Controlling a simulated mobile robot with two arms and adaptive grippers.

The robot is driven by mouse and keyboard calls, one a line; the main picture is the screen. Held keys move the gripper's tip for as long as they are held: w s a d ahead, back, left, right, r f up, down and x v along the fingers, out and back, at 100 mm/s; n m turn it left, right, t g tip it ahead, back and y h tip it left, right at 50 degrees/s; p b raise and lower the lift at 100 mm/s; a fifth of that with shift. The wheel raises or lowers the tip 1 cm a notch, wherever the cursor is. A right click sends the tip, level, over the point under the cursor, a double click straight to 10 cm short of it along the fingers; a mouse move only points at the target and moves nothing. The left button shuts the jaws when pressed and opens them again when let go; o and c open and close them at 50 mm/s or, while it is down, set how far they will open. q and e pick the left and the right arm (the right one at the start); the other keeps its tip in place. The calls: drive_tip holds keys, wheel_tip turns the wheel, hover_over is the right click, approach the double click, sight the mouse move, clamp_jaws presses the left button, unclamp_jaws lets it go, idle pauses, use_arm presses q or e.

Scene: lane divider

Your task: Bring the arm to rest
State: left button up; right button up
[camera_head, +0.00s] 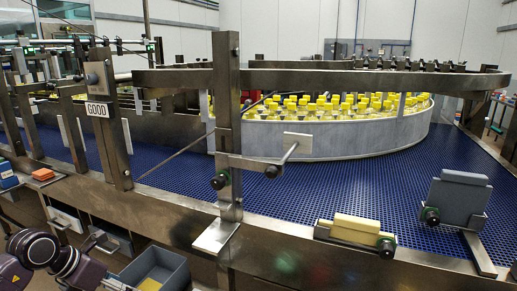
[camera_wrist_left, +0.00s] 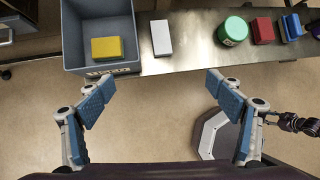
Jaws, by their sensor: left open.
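My left gripper (camera_wrist_left: 161,88) is open and empty in the left wrist view, its two blue-padded fingers wide apart. Its fingertips are just short of a grey bin and a metal ledge as seen from above, with nothing between them. My left arm (camera_head: 45,250) shows at the lower left of the head view, dark and jointed, near the front of the conveyor frame. My right gripper cannot be made out in either view.
The grey bin (camera_wrist_left: 72,42) holds a yellow block (camera_wrist_left: 107,48). A white block (camera_wrist_left: 161,38), a green cylinder (camera_wrist_left: 233,31) and a red block (camera_wrist_left: 263,30) rest on the metal ledge (camera_wrist_left: 190,50). A blue conveyor (camera_head: 330,190) runs behind a metal rail and post (camera_head: 228,110).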

use_arm(q)
drive_tip(key=d+r+n+t+h, duration=0.4)
drive_tip(key=d+r, duration=0.3)
drive_tip(key=d, duration=0.4)
drive_tip(key=d+r+n+t+h, duration=0.25)
drive_tip(key=d+r+h, duration=0.35)
drive_tip(key=d, duration=0.4)
drive_tip(key=a+n+t+y, duration=0.95)
drive_tip(key=n+y, duration=0.25)
drive_tip(key=n, duration=0.7)
drive_tip(key=s+a+f+n+g+y, duration=0.3)
drive_tip(key=a+f+n+g+y, duration=0.15)
drive_tip(key=f+n, duration=0.3)
drive_tip(key=s+f+n+g, duration=0.5)
drive_tip(key=s+f+g, duration=0.3)
drive_tip(key=s+f, duration=0.75)
drive_tip(key=s+d+f+n+g+h, duration=0.1)
drive_tip(key=s+d+f+g+h, duration=0.35)
drive_tip(key=s, duration=0.75)
wheel_tip(320, 180, down, 27)
drive_tip(key=s+d+g+y, duration=0.1)
drive_tip(key=g+y, duration=0.1)
drive_tip(key=s+a+f+g, duration=0.1)
drive_tip(key=s+a+f, duration=0.2)
drive_tip(key=s+f, duration=1.4)
drive_tip(key=shift+s+f, duration=0.15)
drive_tip(key=shift+s, duration=0.25)
